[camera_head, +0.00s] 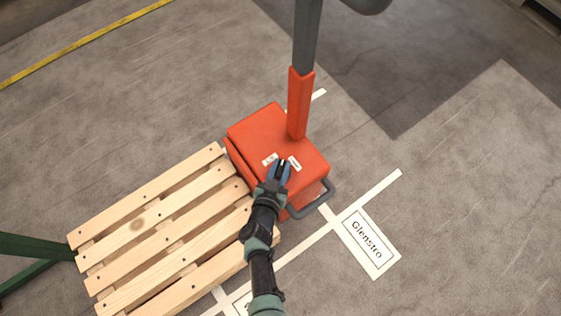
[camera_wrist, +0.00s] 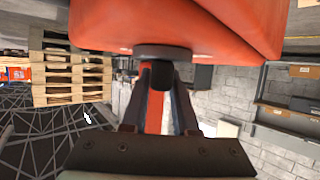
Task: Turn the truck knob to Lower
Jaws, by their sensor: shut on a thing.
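The orange truck body (camera_head: 255,128) stands at the middle of the head view, with a grey and orange mast rising from it. Two small white labels, the left one (camera_head: 269,160) and the right one (camera_head: 294,163), lie on its top; their words are too small to read surely. My gripper (camera_head: 282,166) reaches the top between and just below the labels. In the wrist view my gripper (camera_wrist: 162,82) is shut on the dark knob (camera_wrist: 162,73), under the orange housing. The knob's pointer is hidden, so I cannot tell its setting.
A wooden pallet (camera_head: 140,222) lies left of the truck. A grey handle bar (camera_head: 314,204) sticks out at the truck's lower right. A floor plate reading "Glenstro" (camera_head: 367,240) and white lines mark the floor. A green frame (camera_head: 30,246) stands at the left edge.

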